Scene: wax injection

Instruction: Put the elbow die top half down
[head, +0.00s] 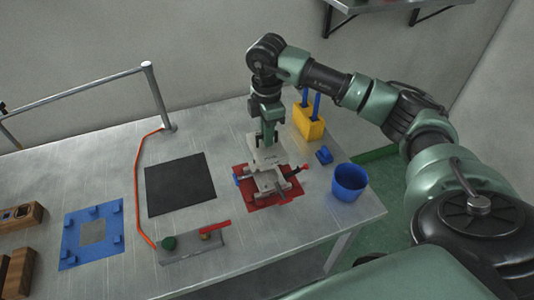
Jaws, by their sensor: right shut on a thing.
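My right gripper (268,142) points down over the red mat (252,201) at the right part of the table. It is shut on a light grey metal piece, which looks like the elbow die top half (267,157). Below and in front of it, grey metal parts (270,184) lie on the red mat, with a red-tipped handle at the right and a blue bit at the left. I cannot tell whether the held piece touches them. The fingertips are small and partly hidden. My left gripper is not in view.
A blue cup (349,183), a small blue block (324,155) and a yellow holder with blue handles (309,125) stand to the right. A bare black mat (180,185) lies left.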

